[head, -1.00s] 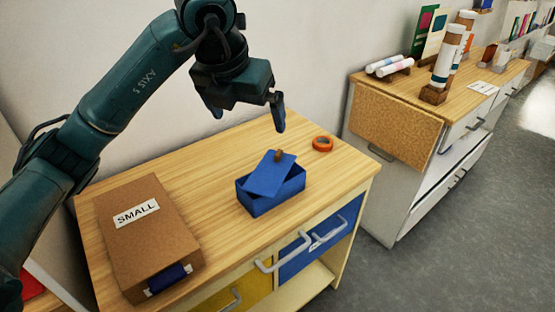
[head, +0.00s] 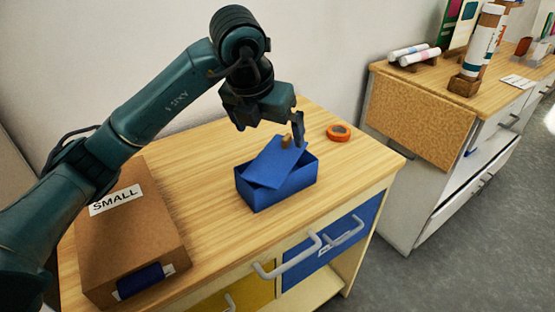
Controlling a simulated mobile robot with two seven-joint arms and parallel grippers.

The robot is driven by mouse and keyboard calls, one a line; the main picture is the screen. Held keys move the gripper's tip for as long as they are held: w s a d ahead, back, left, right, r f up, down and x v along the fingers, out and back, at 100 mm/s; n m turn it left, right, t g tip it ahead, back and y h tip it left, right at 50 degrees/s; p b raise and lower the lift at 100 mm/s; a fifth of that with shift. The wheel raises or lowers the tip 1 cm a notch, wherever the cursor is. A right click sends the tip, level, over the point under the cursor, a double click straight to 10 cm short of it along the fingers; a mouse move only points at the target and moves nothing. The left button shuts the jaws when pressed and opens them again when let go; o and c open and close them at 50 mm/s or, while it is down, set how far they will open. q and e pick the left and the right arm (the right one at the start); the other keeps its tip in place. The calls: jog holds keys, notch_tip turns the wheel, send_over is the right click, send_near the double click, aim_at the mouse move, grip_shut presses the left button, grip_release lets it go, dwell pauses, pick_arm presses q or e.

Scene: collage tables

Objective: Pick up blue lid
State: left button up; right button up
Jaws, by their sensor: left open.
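The blue lid (head: 273,163) lies tilted on the open blue box (head: 283,193), one edge down inside it and the other resting up near the back rim. A small brown knob (head: 287,141) stands on the lid near its upper end. My left gripper (head: 270,126) is open and points down just above and behind the lid. One finger shows close beside the knob on its right; the other finger is mostly hidden behind the gripper body. I cannot tell whether it touches the lid. My right gripper is not in view.
A brown box labelled SMALL (head: 136,238) stands at the left of the wooden table (head: 212,212), under my left arm. An orange tape roll (head: 339,132) lies right of the blue box. Another cabinet with a cork panel (head: 413,118) stands to the right. The table front is clear.

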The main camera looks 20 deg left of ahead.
aim_at(277, 158)
pick_arm(q)
jog(key=x, duration=0.9)
jog(key=shift+p, duration=0.4)
jog(key=shift+c, duration=0.3)
jog(key=shift+r, duration=0.1)
jog(key=c, duration=1.1)
